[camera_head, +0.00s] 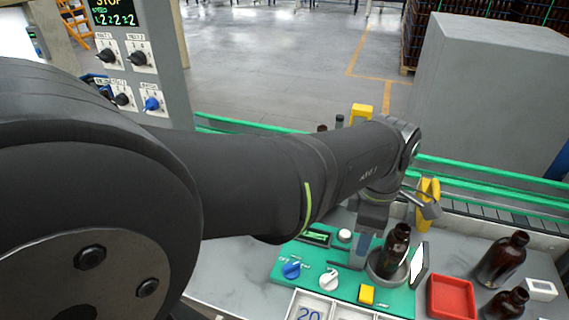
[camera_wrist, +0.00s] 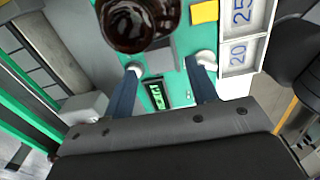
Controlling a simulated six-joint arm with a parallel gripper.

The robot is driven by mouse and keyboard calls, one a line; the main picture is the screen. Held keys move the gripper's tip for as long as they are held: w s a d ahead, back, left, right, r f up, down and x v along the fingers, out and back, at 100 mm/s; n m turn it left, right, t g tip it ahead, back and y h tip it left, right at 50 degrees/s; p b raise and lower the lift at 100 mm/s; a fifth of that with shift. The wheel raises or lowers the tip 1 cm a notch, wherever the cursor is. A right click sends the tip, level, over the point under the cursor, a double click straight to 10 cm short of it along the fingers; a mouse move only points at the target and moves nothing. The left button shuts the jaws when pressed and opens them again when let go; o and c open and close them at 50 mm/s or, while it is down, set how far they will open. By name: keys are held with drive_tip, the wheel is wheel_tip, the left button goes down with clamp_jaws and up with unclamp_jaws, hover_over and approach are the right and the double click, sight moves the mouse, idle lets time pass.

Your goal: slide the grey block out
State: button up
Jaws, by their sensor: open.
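A grey block-like patch (camera_wrist: 161,60) shows on the green board (camera_wrist: 180,85) in the wrist view, between my fingers and partly covered by the brown bottle (camera_wrist: 140,20). It is probably the grey block, but its full shape is hidden. My gripper (camera_wrist: 168,72) is open, its two fingers apart on either side of that patch; contact cannot be told. In the head view my gripper (camera_head: 350,258) is low over the green board (camera_head: 275,272), left of the amber bottle (camera_head: 395,250), which stands upright in a round grey holder (camera_head: 386,279). The block cannot be made out clearly there.
Blue (camera_head: 291,269) and white (camera_head: 328,279) knobs, a display (camera_head: 315,236) and a yellow block (camera_head: 366,294) are on the board. A framed panel (camera_head: 418,265) stands right of the bottle. A red tray (camera_head: 452,297) and more bottles (camera_head: 502,260) are farther right.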

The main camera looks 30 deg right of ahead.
wheel_tip(320, 180, down, 6)
drive_tip(key=shift+f, duration=0.2)
drive_tip(key=shift+c, duration=0.2)
